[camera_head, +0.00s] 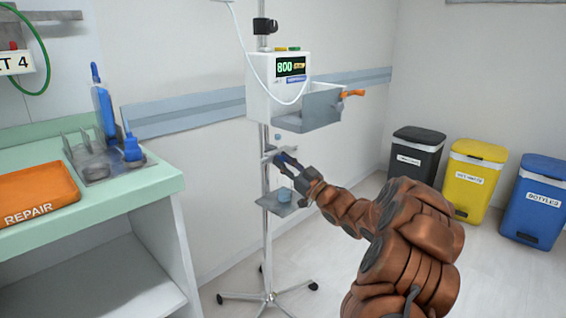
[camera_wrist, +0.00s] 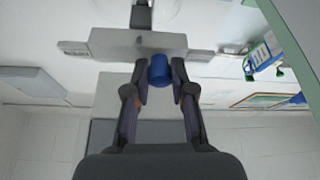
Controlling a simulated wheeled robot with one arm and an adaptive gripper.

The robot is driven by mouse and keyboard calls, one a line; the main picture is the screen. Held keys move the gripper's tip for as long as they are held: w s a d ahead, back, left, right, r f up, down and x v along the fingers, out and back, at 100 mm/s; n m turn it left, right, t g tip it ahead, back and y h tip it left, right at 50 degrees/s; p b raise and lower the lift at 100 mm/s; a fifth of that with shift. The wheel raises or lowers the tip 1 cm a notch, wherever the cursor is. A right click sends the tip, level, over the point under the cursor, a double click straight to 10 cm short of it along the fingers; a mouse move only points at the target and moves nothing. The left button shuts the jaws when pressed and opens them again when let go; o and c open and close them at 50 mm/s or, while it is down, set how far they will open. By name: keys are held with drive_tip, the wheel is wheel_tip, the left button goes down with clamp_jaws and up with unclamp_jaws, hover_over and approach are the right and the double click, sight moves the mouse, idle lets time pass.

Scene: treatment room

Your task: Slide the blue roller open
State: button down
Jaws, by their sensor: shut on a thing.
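In the wrist view a small blue roller (camera_wrist: 160,69) sits between the two fingertips of my gripper (camera_wrist: 161,84), against a grey bar-shaped clamp body (camera_wrist: 105,43). The fingers are closed on the roller from both sides. In the head view my gripper (camera_head: 281,159) is at the pole of the drip stand (camera_head: 265,225), below the white pump. The fingers and wrist hide most of the roller there.
The white pump (camera_head: 259,77) with a grey tray (camera_head: 308,108) and an orange part (camera_head: 352,93) is just above my gripper. A small grey shelf (camera_head: 272,204) is below it. A green counter (camera_head: 150,180) stands left. Black, yellow and blue bins (camera_head: 534,205) stand right.

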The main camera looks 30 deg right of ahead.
drive_tip(key=d+p, duration=0.2)
drive_tip(key=w+d+p, duration=0.1)
drive_tip(key=d, duration=0.1)
drive_tip(key=shift+r, duration=0.25)
drive_tip(key=shift+d+f+p, duration=0.15)
drive_tip(key=shift+d+p, duration=0.3)
drive_tip(key=shift+p, duration=0.05)
drive_tip(key=c, duration=1)
unclamp_jaws()
drive_tip(key=shift+w+d, duration=0.1)
drive_tip(key=shift+o, duration=0.2)
drive_tip(key=shift+f, duration=0.1)
approach(287, 150)
drive_tip(key=v, duration=0.5)
drive_tip(key=shift+s+f, duration=0.2)
drive_tip(key=shift+s, duration=0.1)
